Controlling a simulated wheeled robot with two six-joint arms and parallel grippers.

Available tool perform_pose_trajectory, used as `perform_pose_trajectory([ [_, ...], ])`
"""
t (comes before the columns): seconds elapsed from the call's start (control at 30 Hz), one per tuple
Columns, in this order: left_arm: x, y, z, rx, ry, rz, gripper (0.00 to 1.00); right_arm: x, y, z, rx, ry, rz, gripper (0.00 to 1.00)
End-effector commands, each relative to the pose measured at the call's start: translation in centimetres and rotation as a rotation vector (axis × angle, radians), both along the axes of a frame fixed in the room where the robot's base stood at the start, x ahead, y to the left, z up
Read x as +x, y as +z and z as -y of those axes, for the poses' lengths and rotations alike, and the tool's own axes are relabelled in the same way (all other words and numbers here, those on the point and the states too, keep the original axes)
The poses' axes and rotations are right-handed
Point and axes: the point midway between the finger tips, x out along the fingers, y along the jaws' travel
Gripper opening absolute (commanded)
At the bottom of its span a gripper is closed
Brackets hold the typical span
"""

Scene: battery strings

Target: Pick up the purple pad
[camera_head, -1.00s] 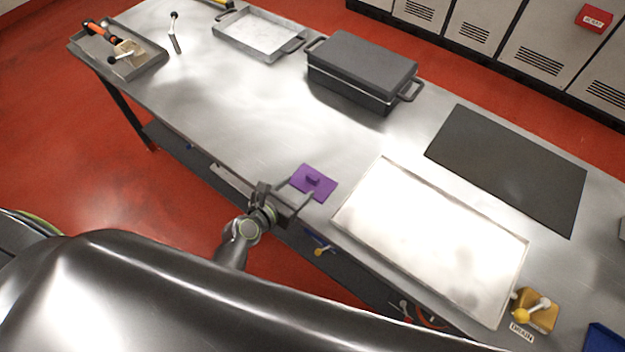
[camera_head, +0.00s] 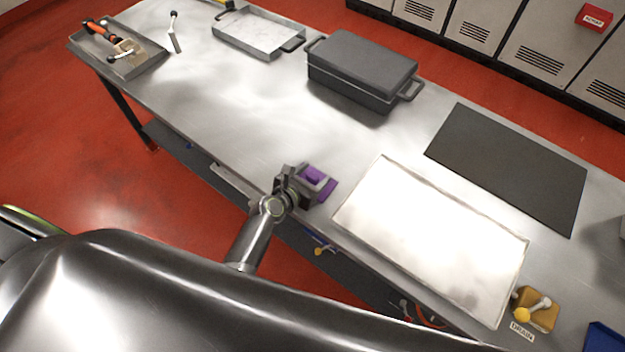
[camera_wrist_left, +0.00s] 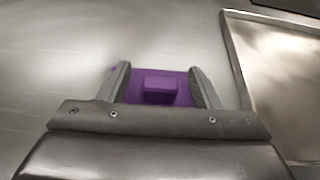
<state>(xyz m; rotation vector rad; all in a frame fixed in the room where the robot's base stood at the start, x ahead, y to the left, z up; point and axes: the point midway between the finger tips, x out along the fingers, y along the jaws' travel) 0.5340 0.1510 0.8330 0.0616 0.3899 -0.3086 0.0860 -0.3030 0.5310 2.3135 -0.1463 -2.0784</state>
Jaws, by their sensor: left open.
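The purple pad (camera_head: 327,190) lies flat on the metal table near its front edge, with a raised purple block on its top. My left gripper (camera_head: 315,176) is over the pad and hides part of it in the head view. In the left wrist view, the pad (camera_wrist_left: 177,98) sits between the two open fingers of the left gripper (camera_wrist_left: 160,90), with its raised block in the gap. The fingers stand on either side of the block; I cannot tell whether they touch the pad. My right gripper is not in view.
A shallow bright tray (camera_head: 366,182) is close to the right of the pad. A dark mat (camera_head: 510,165) lies beyond it. A dark lidded box (camera_head: 362,70) stands at the back. The table left of the pad is clear.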

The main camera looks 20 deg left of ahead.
Motion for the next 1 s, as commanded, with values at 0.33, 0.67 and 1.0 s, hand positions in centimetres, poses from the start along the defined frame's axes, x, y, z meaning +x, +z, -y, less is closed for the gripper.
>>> perform_pose_trajectory([
  [0.33,0.0,0.0,0.0,0.0,0.0,-0.001,0.22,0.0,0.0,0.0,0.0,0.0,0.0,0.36],
  [0.67,0.0,0.2,0.0,0.0,0.0,0.0,0.09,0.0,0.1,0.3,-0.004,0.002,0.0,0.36],
  [1.0,0.0,5.5,0.0,0.0,-0.002,0.003,0.09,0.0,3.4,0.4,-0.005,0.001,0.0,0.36],
])
